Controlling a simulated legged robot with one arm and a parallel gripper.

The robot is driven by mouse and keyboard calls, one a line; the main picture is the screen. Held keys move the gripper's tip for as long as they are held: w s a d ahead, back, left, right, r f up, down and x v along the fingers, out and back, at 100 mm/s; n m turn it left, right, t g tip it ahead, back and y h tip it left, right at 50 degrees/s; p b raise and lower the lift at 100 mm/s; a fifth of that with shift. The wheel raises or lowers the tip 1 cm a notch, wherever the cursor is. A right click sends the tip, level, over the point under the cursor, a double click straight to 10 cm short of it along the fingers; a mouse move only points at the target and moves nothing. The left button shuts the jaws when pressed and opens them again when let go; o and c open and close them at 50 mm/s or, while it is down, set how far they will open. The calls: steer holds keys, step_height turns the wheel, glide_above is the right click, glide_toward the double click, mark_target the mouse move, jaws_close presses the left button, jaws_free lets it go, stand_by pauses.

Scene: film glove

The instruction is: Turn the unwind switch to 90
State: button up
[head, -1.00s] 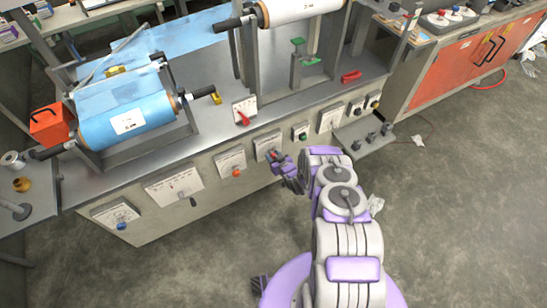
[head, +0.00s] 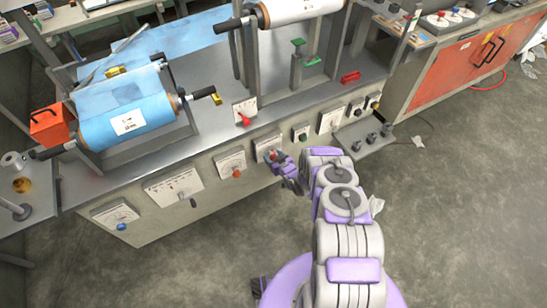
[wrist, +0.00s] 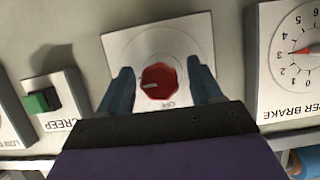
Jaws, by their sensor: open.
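A red rotary switch (wrist: 160,82) sits on a white plate (wrist: 185,38) on the front panel. A white pointer mark on the knob faces left in the wrist view. The word "OFF" shows upside down near the knob; the switch's name cannot be read. My gripper (wrist: 160,68) is open, with one dark finger on each side of the knob. Whether the fingers touch it cannot be told. In the head view my gripper (head: 279,160) is at the panel and partly hides this switch and its plate (head: 263,144).
Beside it in the wrist view are a green button (wrist: 40,101) marked "CREEP" and a dial (wrist: 301,49) ending in "PER BRAKE". In the head view, more controls line the panel, including a blue knob (head: 121,226). A blue film roll (head: 128,118) lies above. Open floor is in front.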

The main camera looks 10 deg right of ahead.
steer(key=p+v, duration=0.5)
steer(key=v, duration=1.2)
steer(key=shift+s+d, duration=0.1)
steer(key=shift+s, duration=0.05)
steer(key=w+d+r+g+h, duration=0.1)
steer(key=w+d+r+g, duration=0.1)
steer(key=w+r, duration=0.35)
steer(key=w+d+r+g+h, duration=0.1)
steer(key=w+r+g, duration=0.1)
steer(key=r, duration=0.7)
steer(key=s+r+g+h, duration=0.15)
steer(key=s+r, duration=0.25)
steer(key=r, duration=0.5)
steer(key=s+r+g+h, duration=0.1)
steer(key=s+r+g, duration=0.15)
steer(key=r, duration=0.65)
steer(key=s+a+r+m+g, duration=0.1)
steer(key=s+a+r+g, duration=0.1)
steer(key=s+r, duration=0.5)
steer(key=s+a+r+m+g, duration=0.1)
steer(key=s+r, duration=0.6)
steer(key=s, duration=1.2)
steer(key=s+a+r+m+g, duration=0.1)
steer(key=s+a+r+g, duration=0.2)
steer(key=s, duration=0.9)
step_height(320, 180, up, 4)
steer(key=shift+s+a+f+g, duration=0.1)
steer(key=shift+s+a+g, duration=0.25)
steer(key=shift+a, duration=0.7)
